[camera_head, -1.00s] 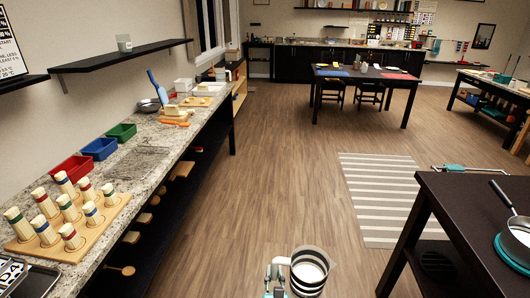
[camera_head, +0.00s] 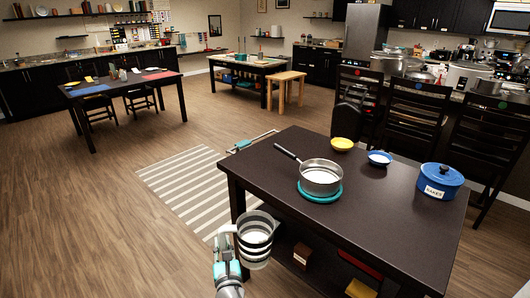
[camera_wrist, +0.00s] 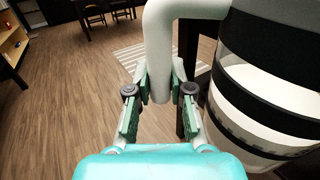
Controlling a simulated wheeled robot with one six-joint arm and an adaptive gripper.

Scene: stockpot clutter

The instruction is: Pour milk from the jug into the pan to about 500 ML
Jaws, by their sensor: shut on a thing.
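The jug (camera_head: 257,243) has dark bands and white milk showing inside it. In the head view it is upright at the lower middle, in front of the dark table's left side. My gripper (camera_head: 228,240) is shut on the jug's pale handle; the wrist view shows the fingers (camera_wrist: 160,92) on both sides of the handle, with the jug (camera_wrist: 270,75) to the right. The pan (camera_head: 320,178) is a steel saucepan on a teal round mat (camera_head: 335,197), its handle pointing to the upper left. The milk level against any marks is not readable.
The dark table (camera_head: 390,225) also bears a yellow bowl (camera_head: 342,144), a small blue bowl (camera_head: 380,158) and a blue lidded pot (camera_head: 440,181). Dark chairs (camera_head: 410,115) stand behind it. Floor around the striped rug (camera_head: 190,190) is open.

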